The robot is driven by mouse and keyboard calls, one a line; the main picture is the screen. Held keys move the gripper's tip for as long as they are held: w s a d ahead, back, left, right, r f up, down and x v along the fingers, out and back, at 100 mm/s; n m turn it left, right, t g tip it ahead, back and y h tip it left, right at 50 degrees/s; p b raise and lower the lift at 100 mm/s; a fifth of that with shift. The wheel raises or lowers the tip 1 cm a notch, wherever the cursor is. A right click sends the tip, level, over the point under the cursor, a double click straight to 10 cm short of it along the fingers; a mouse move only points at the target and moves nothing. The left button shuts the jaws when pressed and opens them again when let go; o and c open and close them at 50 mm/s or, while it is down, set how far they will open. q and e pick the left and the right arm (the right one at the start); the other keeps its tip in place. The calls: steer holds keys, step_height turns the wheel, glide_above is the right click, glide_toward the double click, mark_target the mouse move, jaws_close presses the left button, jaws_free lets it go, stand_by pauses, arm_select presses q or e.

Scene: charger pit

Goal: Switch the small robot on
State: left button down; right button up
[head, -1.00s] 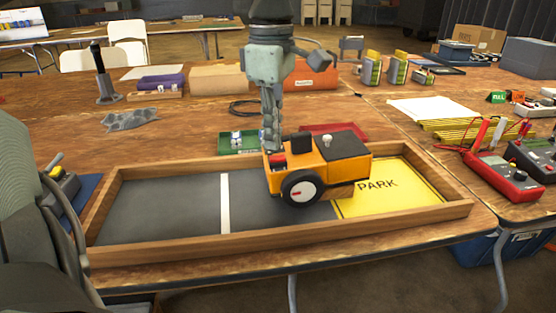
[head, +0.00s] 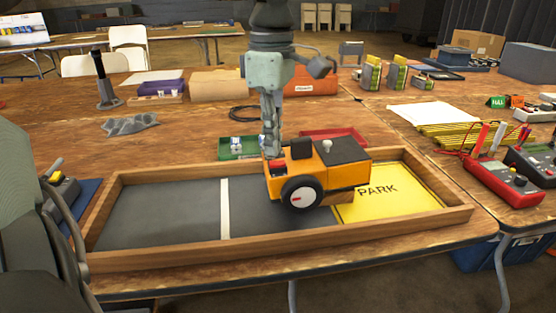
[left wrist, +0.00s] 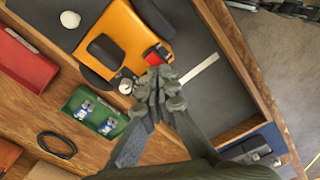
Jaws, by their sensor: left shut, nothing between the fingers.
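The small robot (head: 340,180) is an orange block with a black top, a black and white wheel and a white knob. It stands in a wooden-framed pit (head: 160,255), partly on the yellow PARK area (head: 392,190). A red switch (head: 277,167) sits on its left end; it also shows in the left wrist view (left wrist: 155,55). My left gripper (head: 271,152) is shut and empty, pointing down at that end. In the left wrist view its fingertips (left wrist: 158,83) are close beside the switch. I cannot tell whether they touch it. My right gripper is not in view.
A green tray (head: 228,155) and a red tray (head: 352,135) lie behind the pit. A red multimeter (head: 500,180) and cables are at the right. A yellow-buttoned box (head: 65,188) is at the left. The dark pit floor left of the robot is clear.

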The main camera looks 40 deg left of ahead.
mark_target(273, 163)
arm_select(q)
steer(key=shift+f+b, duration=0.9)
steer(key=shift+f, duration=0.2)
stand_by(0.8)
steer(key=shift+r, duration=0.1)
steer(key=shift+r+p, duration=2.45)
steer(key=shift+r, duration=1)
steer(key=shift+f, duration=0.1)
